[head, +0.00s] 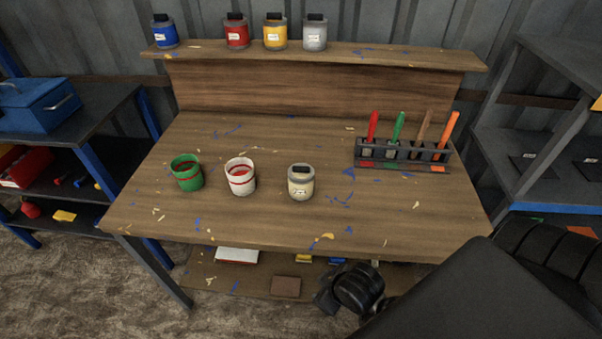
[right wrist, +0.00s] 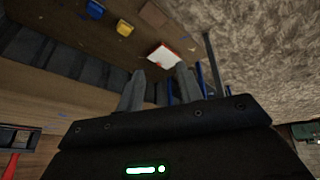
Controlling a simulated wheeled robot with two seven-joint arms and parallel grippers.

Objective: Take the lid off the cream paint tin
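The cream paint tin (head: 301,188) stands upright on the workbench, right of the other two bench tins. Its lid (head: 301,170), with a dark block-like grip on top, sits on the tin. My right gripper (right wrist: 160,69) is open in the right wrist view, its two fingers apart with nothing between them. In the head view the right arm comes in at the lower right, in front of the bench's front edge and away from the tin. The cream tin is not seen in the right wrist view. My left gripper is not in view.
A green tin (head: 187,173) and a white tin with red (head: 240,176) stand left of the cream tin. A rack (head: 405,156) of coloured-handled tools is at the right. Several lidded tins line the upper shelf (head: 390,56). Bench surface (head: 260,225) before the tins is clear.

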